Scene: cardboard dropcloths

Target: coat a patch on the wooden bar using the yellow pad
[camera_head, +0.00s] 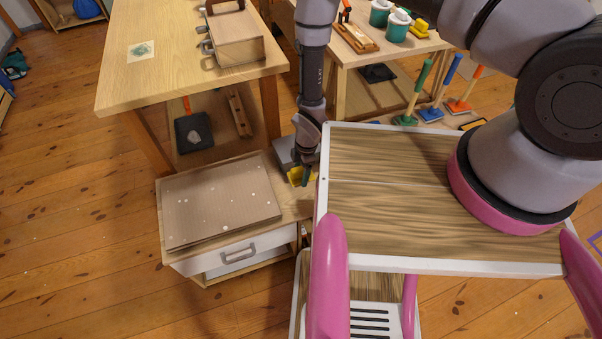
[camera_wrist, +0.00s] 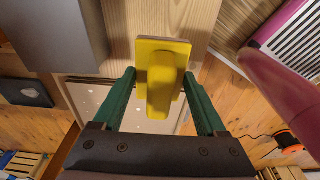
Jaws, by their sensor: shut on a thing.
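The yellow pad (camera_wrist: 160,90) has a flat plate and a raised grip. It sits between the green fingers of my gripper (camera_wrist: 160,78) in the wrist view, and my gripper is shut on it. In the head view the pad (camera_head: 295,177) shows partly beside the fingers of my gripper (camera_head: 305,177), over the right part of a low wooden cabinet. I cannot tell whether the pad touches the cabinet top. A brown wooden bar (camera_head: 239,112) lies on the shelf under the left table, apart from my gripper; I cannot be sure it is the task's bar.
A speckled board (camera_head: 220,202) covers much of the cabinet top (camera_head: 293,208). A grey block (camera_wrist: 52,35) stands close by my gripper. The left table (camera_head: 180,75) carries a wooden toolbox (camera_head: 236,38). Several brushes stand right of my forearm.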

